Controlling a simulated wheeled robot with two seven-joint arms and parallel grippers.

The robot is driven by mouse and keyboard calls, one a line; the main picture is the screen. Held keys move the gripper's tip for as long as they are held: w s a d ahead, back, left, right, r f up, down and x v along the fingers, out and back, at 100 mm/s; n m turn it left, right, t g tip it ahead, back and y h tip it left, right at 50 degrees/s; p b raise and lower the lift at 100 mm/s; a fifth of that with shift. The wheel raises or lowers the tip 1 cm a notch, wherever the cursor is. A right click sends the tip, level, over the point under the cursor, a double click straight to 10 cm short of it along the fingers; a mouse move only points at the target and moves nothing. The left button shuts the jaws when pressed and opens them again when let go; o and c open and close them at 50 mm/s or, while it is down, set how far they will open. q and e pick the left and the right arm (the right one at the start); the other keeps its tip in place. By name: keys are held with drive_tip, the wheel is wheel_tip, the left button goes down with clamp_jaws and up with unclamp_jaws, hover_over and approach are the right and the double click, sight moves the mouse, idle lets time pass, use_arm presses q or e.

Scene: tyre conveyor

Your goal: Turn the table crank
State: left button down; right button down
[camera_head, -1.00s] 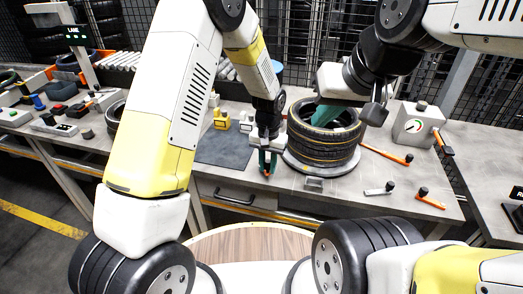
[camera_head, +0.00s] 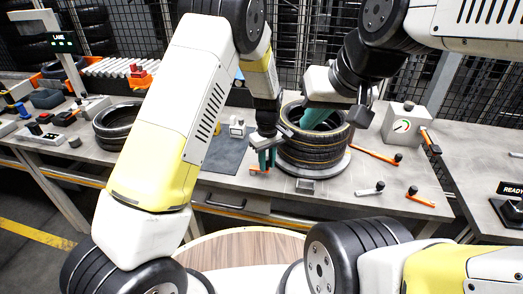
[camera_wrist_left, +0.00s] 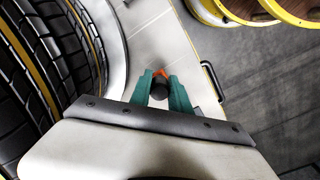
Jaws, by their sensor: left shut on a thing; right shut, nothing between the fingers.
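The table crank (camera_wrist_left: 160,74) shows as an orange arm with a dark knob (camera_wrist_left: 159,90) in the left wrist view. My left gripper (camera_wrist_left: 159,84) has its teal fingers closed around the knob. In the head view the orange crank arm (camera_head: 260,172) shows just under my left gripper (camera_head: 264,158), at the bench's front edge, left of the turntable (camera_head: 290,166). The stacked tyres (camera_head: 313,150) sit on this round turntable. My right gripper (camera_head: 318,115) is shut and empty at the top of the tyre stack; its fingertips are partly hidden by the rim.
A gauge box (camera_head: 404,124) stands behind right of the tyres. Orange-handled tools (camera_head: 420,198) and a pale-handled tool (camera_head: 370,188) lie on the bench at right. Another tyre (camera_head: 115,125) lies at left, partly behind my left arm. A drawer handle (camera_head: 226,203) sticks out below.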

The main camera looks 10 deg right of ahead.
use_arm(q)
drive_tip(key=shift+w+d+n, duration=0.15)
drive_tip(key=shift+w+n, duration=0.25)
drive_tip(key=shift+n, duration=0.6)
drive_tip(key=c, duration=1.2)
unclamp_jaws()
wheel_tip(320, 180, up, 7)
drive_tip(key=shift+f, duration=0.1)
drive_tip(key=shift+r, duration=0.5)
